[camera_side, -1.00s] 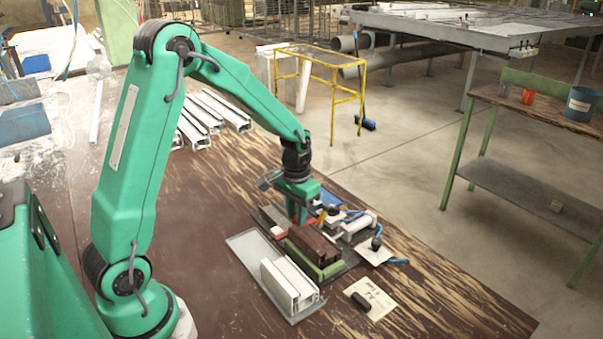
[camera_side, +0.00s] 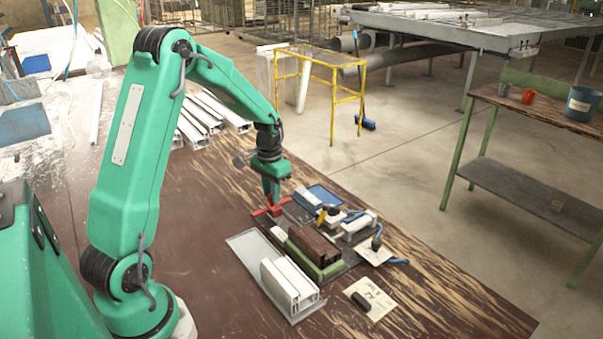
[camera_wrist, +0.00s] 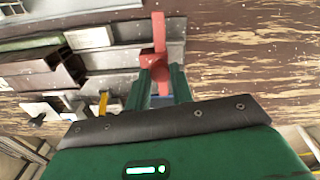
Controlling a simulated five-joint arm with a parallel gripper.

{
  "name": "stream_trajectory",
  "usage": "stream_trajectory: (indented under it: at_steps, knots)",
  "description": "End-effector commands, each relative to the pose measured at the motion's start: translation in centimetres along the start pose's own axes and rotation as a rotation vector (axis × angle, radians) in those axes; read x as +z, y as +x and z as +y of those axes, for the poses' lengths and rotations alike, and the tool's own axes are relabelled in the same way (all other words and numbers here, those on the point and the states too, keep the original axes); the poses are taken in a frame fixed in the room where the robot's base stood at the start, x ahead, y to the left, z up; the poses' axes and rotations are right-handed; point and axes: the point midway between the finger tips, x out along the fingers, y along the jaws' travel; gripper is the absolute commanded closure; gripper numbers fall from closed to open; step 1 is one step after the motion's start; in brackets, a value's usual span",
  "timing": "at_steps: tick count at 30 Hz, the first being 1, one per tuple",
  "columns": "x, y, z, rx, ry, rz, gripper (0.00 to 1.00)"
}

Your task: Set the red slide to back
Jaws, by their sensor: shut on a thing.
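The red slide (camera_side: 264,211) is a small red piece with a crossbar, at the far left end of the clamp fixture in the side view. My gripper (camera_side: 273,198) points down over it, with its fingers on the slide's upright part. In the wrist view the red slide (camera_wrist: 159,35) stands out beyond my gripper (camera_wrist: 158,82), its near part between the two green fingers. My gripper is shut on it. The fingers hide part of the slide, and its underside cannot be seen.
Beside the slide, the fixture holds a brown block (camera_side: 314,245) and a green bar (camera_side: 318,265). White profiles (camera_side: 289,285) lie on a grey plate in front. A blue tray (camera_side: 324,195) and a yellow-and-black part (camera_side: 328,213) stand behind. The table left of the fixture is clear.

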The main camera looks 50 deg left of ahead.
Motion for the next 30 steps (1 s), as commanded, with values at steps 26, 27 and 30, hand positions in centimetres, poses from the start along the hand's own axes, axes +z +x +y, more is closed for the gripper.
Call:
stream_trajectory:
  at_steps: [26,27,30]
  knots:
    - [-0.4,-0.1,-1.6,-0.003,0.0,0.007,0.55]
    - [-0.4,-0.2,-1.6,-0.003,0.0,0.007,0.55]
    - [-0.4,-0.6,-1.6,-0.003,0.0,0.008,0.55]
